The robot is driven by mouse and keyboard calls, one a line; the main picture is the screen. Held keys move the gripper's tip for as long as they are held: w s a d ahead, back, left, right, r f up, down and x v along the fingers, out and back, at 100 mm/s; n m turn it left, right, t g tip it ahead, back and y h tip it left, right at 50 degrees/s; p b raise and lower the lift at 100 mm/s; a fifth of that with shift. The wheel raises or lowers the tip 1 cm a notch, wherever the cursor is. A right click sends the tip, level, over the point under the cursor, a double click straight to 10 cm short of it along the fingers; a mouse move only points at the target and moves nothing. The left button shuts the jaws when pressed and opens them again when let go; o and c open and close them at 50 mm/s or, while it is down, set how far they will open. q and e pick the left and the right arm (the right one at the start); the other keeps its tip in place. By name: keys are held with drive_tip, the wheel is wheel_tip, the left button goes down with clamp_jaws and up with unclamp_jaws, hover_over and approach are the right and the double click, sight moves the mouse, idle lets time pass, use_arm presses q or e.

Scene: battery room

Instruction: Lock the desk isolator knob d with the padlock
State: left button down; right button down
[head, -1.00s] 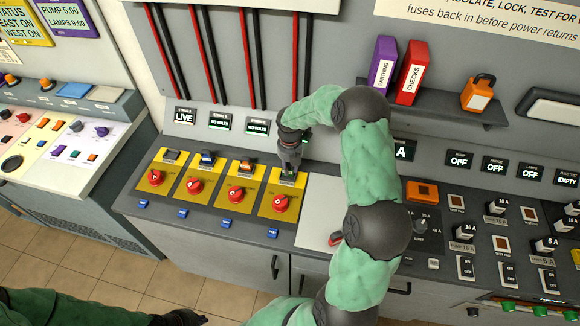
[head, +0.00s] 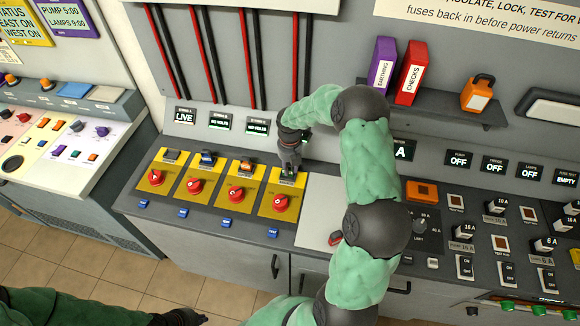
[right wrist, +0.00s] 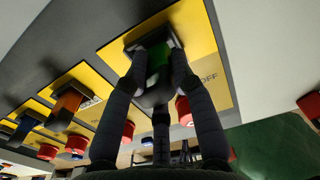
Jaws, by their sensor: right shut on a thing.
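The orange padlock (head: 477,94), with a dark shackle and a pale label, stands on the shelf at the upper right. Several red knobs sit on yellow plates on the desk; the rightmost knob (head: 280,203), which I take as d, has no padlock visible on it. My right gripper (head: 289,170) is above this knob, at the top of its plate. It is shut on a green-faced dark block (right wrist: 156,60), whose seating the fingers partly hide. My left gripper (head: 182,317) is low at the bottom left, away from the desk; its fingers are unclear.
Similar blocks with black, blue (head: 208,159) and orange (head: 246,167) faces top the other plates. A purple binder (head: 383,64) and a red binder (head: 411,72) share the shelf (head: 450,112).

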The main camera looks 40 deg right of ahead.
idle(0.3)
drive_tip(key=shift+f, duration=0.65)
idle(0.5)
drive_tip(key=c, duration=1.3)
unclamp_jaws()
drive_tip(key=shift+r, duration=0.1)
drive_tip(key=shift+r+p, duration=4.15)
drive_tip(key=shift+r, duration=1.35)
drive_tip(key=shift+f, duration=0.1)
